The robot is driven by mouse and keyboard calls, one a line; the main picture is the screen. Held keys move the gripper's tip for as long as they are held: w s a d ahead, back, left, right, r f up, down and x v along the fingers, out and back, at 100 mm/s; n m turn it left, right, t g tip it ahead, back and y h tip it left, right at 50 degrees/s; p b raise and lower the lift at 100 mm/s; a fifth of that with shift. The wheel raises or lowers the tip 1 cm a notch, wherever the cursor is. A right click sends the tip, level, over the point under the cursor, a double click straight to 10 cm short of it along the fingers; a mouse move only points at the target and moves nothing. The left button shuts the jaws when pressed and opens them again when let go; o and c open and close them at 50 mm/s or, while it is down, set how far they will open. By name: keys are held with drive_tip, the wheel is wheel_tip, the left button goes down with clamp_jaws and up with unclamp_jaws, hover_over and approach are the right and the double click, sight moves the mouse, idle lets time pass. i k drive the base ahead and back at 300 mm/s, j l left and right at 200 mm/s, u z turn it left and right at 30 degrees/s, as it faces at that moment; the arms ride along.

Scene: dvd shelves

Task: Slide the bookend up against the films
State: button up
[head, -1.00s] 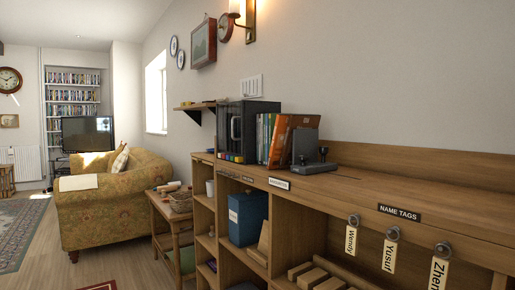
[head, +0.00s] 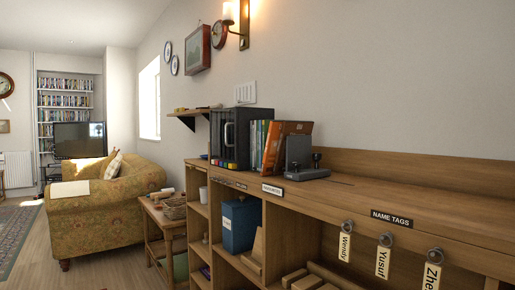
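In the head view, a dark grey bookend (head: 299,153) stands on top of the wooden shelf unit (head: 380,196), with its flat foot pointing right and small dark knobs on the foot. Left of it is a short row of thin film cases (head: 258,143), green, blue and pale, upright. An orange case (head: 283,143) leans at the right end of the row, its top tilted right towards the bookend. Whether the orange case touches the bookend cannot be told. My gripper is not in view.
A dark rack (head: 230,138) stands left of the films. The unit top right of the bookend is clear. Name tags (head: 383,262) hang from knobs on the front. A blue box (head: 241,222) sits in a lower compartment. A sofa (head: 105,203) and side table (head: 165,225) stand left.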

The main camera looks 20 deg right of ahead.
sight(298, 148)
drive_tip(key=i+j+z, duration=0.1)
drive_tip(key=z, duration=0.35)
drive_tip(key=i+j+z, duration=0.15)
drive_tip(key=z, duration=0.3)
drive_tip(key=i+j+z, duration=0.1)
drive_tip(key=z, duration=0.35)
drive_tip(key=j+z, duration=0.25)
drive_tip(key=z, duration=0.2)
drive_tip(key=i+j+z, duration=0.25)
drive_tip(key=j, duration=1.05)
drive_tip(key=j+z, duration=0.3)
drive_tip(key=j, duration=1)
drive_tip(key=k+j+u, duration=0.25)
drive_tip(key=k, duration=0.25)
drive_tip(key=k+j+u, duration=0.2)
drive_tip(key=k+j, duration=0.2)
drive_tip(key=i, duration=0.4)
drive_tip(key=j, duration=0.1)
